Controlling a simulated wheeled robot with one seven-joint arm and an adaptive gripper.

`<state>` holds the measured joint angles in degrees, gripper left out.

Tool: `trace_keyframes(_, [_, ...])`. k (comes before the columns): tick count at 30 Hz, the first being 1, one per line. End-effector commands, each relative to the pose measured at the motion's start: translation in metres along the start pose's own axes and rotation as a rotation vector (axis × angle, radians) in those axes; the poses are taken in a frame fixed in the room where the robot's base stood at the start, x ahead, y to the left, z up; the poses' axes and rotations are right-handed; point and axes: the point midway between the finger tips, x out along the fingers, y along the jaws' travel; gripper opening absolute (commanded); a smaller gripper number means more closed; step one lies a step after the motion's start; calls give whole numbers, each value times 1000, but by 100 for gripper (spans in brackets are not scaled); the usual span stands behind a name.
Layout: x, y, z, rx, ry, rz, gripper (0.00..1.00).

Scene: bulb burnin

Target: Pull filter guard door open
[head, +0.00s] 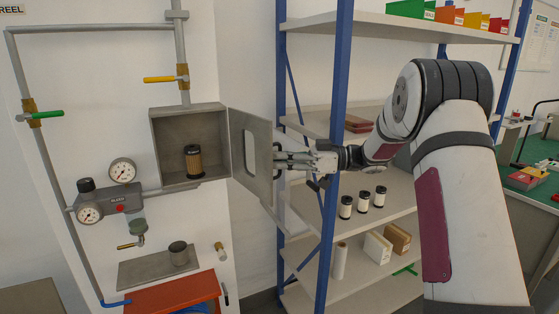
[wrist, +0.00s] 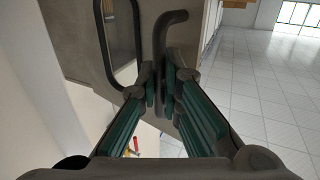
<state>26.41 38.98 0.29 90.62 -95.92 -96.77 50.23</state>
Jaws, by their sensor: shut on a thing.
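The filter guard door (head: 249,148) is a grey panel with a window slot, hinged at the right side of a grey wall box (head: 172,119). It stands swung out to the right, and the box's inside shows. A brown filter with a black cap (head: 193,162) stands in the box. My gripper (head: 280,158) is at the door's outer edge in the head view. In the wrist view my gripper (wrist: 163,88) is shut on the dark bent door handle (wrist: 160,45). The door's window (wrist: 121,42) shows left of the handle.
A blue-posted shelf rack (head: 335,150) stands close behind my gripper, with several white filters (head: 363,200) on it. Pipes with a yellow valve lever (head: 160,79) and a gauge unit (head: 107,203) are on the wall. A red box (head: 175,295) is below.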

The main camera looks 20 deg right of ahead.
Motion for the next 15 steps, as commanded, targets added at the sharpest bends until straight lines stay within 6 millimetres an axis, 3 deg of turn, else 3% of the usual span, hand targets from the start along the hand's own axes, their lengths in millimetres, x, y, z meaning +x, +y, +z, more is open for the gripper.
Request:
trace_keyframes(11, [0, 0, -1, 2, 2, -4, 0])
trace_keyframes(12, [0, 0, -1, 2, 2, -4, 14])
trace_keyframes(15, [0, 0, -1, 1, 2, -4, 16])
